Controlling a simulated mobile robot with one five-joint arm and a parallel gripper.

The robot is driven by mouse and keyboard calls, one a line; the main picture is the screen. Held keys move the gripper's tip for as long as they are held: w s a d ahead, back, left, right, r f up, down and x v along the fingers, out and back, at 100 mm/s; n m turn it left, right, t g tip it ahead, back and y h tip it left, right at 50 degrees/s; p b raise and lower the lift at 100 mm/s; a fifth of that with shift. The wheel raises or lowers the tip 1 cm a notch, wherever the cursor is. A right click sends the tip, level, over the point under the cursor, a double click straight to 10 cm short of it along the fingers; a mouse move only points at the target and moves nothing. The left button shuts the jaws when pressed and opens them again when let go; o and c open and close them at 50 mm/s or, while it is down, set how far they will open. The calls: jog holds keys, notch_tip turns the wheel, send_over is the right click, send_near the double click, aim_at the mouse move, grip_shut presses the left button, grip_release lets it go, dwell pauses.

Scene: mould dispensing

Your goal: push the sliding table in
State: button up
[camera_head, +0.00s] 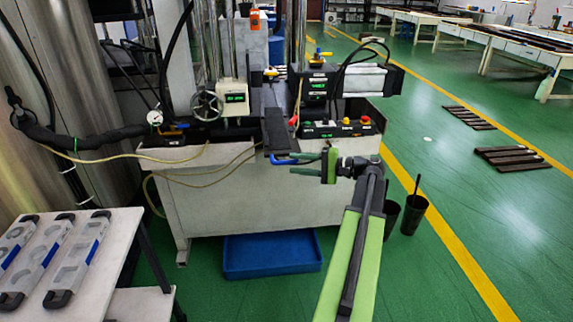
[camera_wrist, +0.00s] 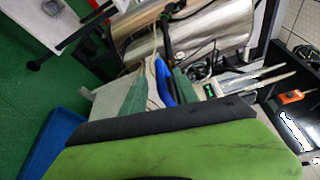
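The sliding table (camera_head: 277,128) is a long dark plate on the machine bench, sticking out past its front edge. A blue handle (camera_head: 283,161) is at its front end. My gripper (camera_head: 297,165) reaches in from the right, at the handle. In the wrist view the blue handle (camera_wrist: 165,84) shows between the two green fingers of my gripper (camera_wrist: 158,90), with some gap visible. The fingers look open around or beside the handle; contact cannot be made out. The lower part of the wrist view is covered by my own green and black gripper body.
The white machine bench (camera_head: 250,195) carries a handwheel (camera_head: 206,105) and a control box with buttons (camera_head: 340,128). A blue bin (camera_head: 272,255) lies below. Black buckets (camera_head: 413,213) stand right. A side table with moulds (camera_head: 115,240) is left. The green floor at right is mostly clear.

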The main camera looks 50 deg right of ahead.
aim_at(290, 163)
jog(key=x, duration=0.4)
jog(key=shift+w+a, duration=0.1)
jog(key=shift+w, duration=0.15)
grip_shut()
dwell(1.1)
